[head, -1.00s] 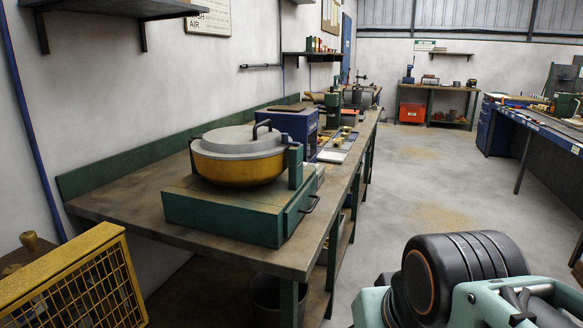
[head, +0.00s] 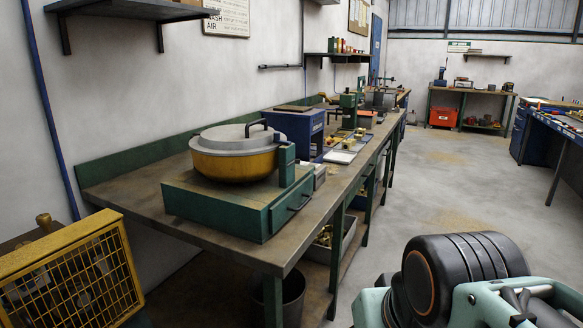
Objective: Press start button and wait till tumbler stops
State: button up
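The tumbler is a yellow bowl (head: 235,166) with a grey lid (head: 238,137) and a dark lid handle (head: 257,127). It sits on a green base (head: 238,208) on the near end of the long workbench. A green upright block (head: 287,165) stands at its right side, and a handle (head: 301,201) shows on the base's right face. I cannot pick out a start button. I cannot tell whether the bowl is turning. Parts of my own arm show at the bottom right, well apart from the tumbler. My gripper's fingers are not in view.
The workbench (head: 130,192) runs along the left wall, with a blue box (head: 292,128) behind the tumbler. A yellow mesh cage (head: 80,270) stands at lower left. A bucket (head: 290,295) is under the bench. The floor (head: 420,190) right of the bench is clear.

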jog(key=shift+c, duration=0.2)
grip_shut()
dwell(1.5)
